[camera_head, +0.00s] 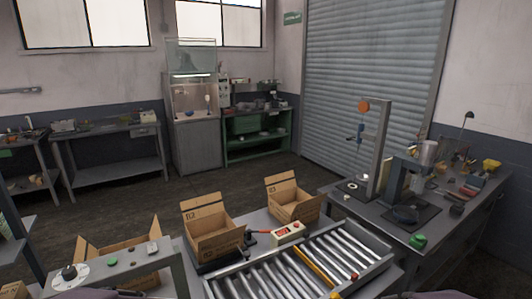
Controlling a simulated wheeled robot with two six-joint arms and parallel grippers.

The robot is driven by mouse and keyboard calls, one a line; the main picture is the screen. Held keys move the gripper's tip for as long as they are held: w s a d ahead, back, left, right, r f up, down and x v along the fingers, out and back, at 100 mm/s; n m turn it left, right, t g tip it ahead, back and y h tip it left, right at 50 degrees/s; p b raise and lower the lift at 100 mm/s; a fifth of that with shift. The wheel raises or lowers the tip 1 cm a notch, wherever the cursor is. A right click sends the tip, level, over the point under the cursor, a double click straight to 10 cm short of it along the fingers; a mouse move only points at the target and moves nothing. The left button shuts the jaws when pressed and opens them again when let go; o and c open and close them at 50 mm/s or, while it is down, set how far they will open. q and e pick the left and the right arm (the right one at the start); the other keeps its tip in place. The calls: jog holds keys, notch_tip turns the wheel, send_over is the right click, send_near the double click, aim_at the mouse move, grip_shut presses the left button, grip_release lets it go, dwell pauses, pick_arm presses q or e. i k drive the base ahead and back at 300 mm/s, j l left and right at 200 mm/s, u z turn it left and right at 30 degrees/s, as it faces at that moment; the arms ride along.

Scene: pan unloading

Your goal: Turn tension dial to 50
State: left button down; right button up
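A black dial knob (69,272) on a pale round plate sits at the left end of a grey panel (130,264) at the lower left. I take it to be the tension dial. Its markings are too small to read, so I cannot tell its setting. Neither of my grippers shows. Only dark rounded parts, probably of my own body, show at the bottom edge.
The panel also carries a green button (112,262) and a small switch (153,248). Cardboard boxes (210,228) stand behind the roller conveyor (290,272). A red-display device (288,232) sits beside it. A cluttered workbench (440,215) is at right. Floor is open behind.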

aim_at(69, 274)
jog(key=u, duration=1.35)
